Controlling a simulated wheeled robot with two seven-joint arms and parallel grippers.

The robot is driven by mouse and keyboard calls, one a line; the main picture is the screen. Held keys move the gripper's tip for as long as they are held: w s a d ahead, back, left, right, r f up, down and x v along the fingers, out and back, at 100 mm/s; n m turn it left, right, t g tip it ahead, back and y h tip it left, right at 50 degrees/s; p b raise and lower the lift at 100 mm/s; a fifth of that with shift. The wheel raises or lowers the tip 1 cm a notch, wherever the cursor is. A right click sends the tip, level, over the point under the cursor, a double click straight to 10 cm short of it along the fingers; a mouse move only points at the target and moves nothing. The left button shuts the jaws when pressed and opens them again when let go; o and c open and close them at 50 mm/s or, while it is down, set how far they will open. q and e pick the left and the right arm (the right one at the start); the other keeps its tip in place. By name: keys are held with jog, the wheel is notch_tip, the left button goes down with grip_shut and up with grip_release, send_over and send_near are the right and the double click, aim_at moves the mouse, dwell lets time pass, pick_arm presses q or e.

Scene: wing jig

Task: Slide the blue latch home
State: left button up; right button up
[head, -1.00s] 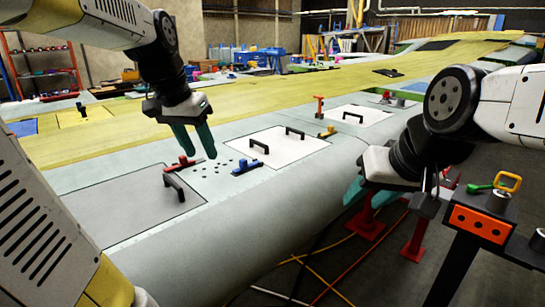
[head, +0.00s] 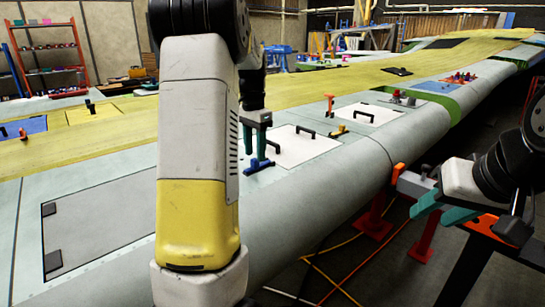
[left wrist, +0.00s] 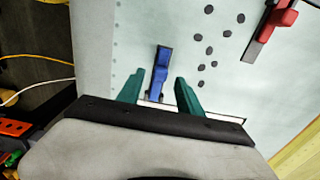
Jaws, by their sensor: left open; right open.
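The blue latch (head: 258,166) lies on the pale wing skin, left of the white panel. In the left wrist view the blue latch (left wrist: 160,72) sits between my two green fingertips, with a gap on each side. My left gripper (head: 256,139) is open and points down at it; it also shows in the left wrist view (left wrist: 158,90). My own left arm hides part of the wing beside it. My right gripper (head: 443,208) is open and empty, off the wing's front edge at the right.
A red latch (left wrist: 271,28) and several dark holes (left wrist: 211,37) are on the skin near the blue latch. The white panel (head: 300,149) has black handles. The grey panel (head: 100,220) lies left. An orange clamp (head: 397,172) is near my right gripper.

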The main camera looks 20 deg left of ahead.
pick_arm(q)
jog(key=shift+f, duration=1.2)
grip_shut()
dwell(0.6)
